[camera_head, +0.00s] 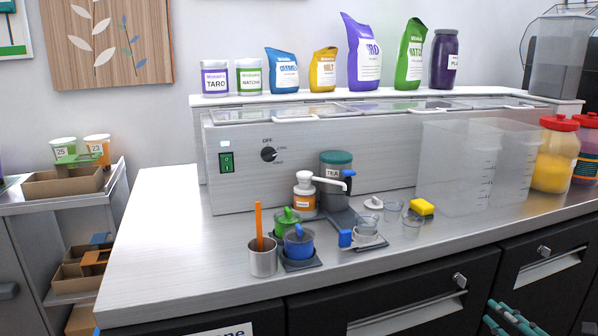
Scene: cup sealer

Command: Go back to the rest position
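My gripper and arm do not show in the head view, so I cannot see where the gripper is or whether it holds anything.
Small clear cups (412,224) and a yellow sponge (422,207) lie right of centre. Clear bins (465,165) and red-lidded jars (558,160) stand at the right. Several pouches and tubs line the upper shelf (220,99). The counter's left part is bare.

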